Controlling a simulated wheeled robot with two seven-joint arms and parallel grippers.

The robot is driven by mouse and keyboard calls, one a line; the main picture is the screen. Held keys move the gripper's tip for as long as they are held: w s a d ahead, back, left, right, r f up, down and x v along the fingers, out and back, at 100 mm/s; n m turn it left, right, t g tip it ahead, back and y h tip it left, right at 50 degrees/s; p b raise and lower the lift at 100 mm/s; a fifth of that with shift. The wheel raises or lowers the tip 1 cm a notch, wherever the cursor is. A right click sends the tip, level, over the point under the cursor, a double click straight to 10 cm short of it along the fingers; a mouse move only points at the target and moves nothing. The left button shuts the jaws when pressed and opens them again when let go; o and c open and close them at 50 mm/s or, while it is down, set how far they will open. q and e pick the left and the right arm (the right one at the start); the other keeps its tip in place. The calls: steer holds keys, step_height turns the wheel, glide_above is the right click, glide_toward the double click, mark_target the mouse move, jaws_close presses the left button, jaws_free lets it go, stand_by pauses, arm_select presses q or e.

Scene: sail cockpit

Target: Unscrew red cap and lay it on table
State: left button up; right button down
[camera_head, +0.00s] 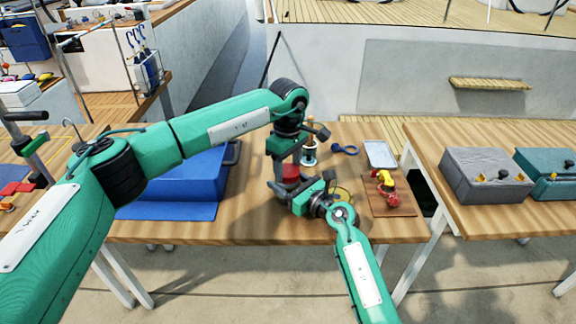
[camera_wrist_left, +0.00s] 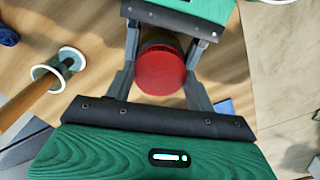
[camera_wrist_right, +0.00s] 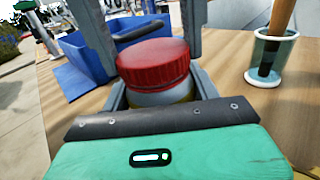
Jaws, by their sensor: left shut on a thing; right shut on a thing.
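The red cap (camera_head: 291,171) sits on top of a pale jar (camera_wrist_right: 160,97) standing on the wooden table. My left gripper (camera_head: 287,163) comes down from above, its fingers on both sides of the cap; the cap fills the gap between them in the left wrist view (camera_wrist_left: 160,70). My right gripper (camera_head: 287,187) reaches in low from the front and is shut on the jar body below the cap. In the right wrist view the cap (camera_wrist_right: 153,63) looks level on the jar. The jar's lower part is hidden by my right gripper.
A cup with a wooden-handled tool (camera_wrist_right: 270,60) stands close behind the jar. A blue box (camera_head: 185,180) is at the left. A wooden board with red and yellow parts (camera_head: 391,203) and a pale tray (camera_head: 380,154) are at the right.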

arm_select(q)
steer(key=n, duration=1)
steer(key=shift+n, duration=0.4)
steer(key=n, duration=0.4)
steer(key=shift+n, duration=0.3)
steer(key=n, duration=0.4)
steer(key=shift+n, duration=0.3)
steer(key=n, duration=0.4)
steer(key=shift+n, duration=0.3)
steer(key=n, duration=0.4)
steer(key=shift+r+n, duration=0.1)
steer(key=shift+n, duration=0.2)
steer(key=n, duration=0.4)
steer(key=shift+n, duration=0.3)
steer(key=n, duration=0.5)
steer(key=shift+n, duration=0.4)
